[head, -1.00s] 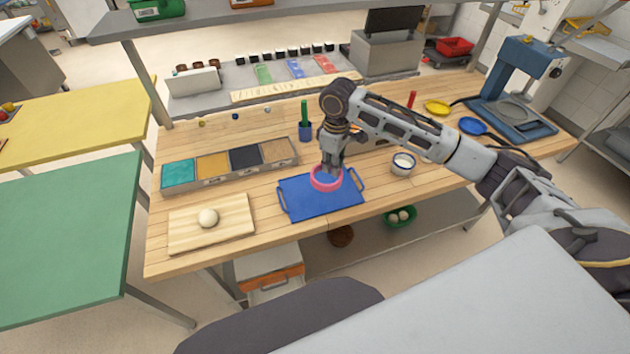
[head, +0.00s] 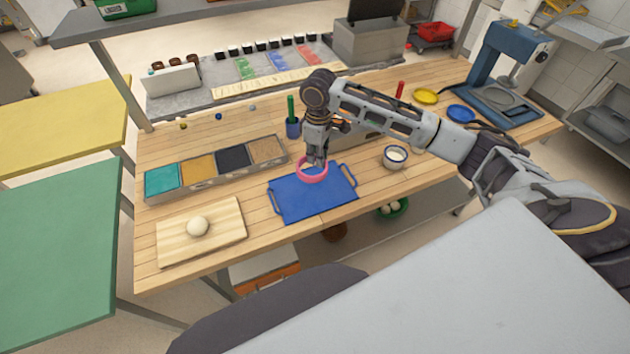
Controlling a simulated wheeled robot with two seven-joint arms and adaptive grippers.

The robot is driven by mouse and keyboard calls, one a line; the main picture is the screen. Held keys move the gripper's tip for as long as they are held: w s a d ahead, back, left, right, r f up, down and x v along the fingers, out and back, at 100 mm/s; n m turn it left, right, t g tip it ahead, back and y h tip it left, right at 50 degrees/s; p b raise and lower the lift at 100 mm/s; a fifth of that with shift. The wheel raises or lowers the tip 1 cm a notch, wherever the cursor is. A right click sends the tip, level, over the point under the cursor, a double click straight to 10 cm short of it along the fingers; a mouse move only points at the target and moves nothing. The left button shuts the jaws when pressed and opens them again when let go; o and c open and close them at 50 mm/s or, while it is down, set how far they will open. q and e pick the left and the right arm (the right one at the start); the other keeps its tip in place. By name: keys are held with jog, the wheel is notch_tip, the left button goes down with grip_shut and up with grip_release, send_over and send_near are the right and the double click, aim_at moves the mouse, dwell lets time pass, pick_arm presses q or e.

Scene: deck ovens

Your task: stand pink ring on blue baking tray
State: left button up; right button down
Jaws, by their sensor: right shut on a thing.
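The pink ring (head: 312,177) is at the back part of the blue baking tray (head: 306,204), seen from above in the head view. My right gripper (head: 316,160) points down and is shut on the far side of the ring. Whether the ring touches the tray or is held just above it, I cannot tell. The blue tray lies flat on the wooden table, with a handle at each side, and its front half is bare. My left gripper is not in view.
A wooden board (head: 222,248) with a dough ball (head: 197,226) lies left of the tray. A row of coloured bins (head: 213,186) stands behind it. A white-filled bowl (head: 396,157) is to the right, and a blue cup (head: 293,128) with a green tool is behind.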

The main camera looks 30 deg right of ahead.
jog(key=shift+f, duration=2)
jog(key=shift+f, duration=0.1)
jog(key=shift+f+p, duration=0.4)
jog(key=shift+f, duration=2.05)
jog(key=c, duration=1.4)
grip_release()
jog(key=shift+c, duration=0.2)
jog(key=shift+r+b, duration=0.6)
jog(key=shift+r, duration=5.45)
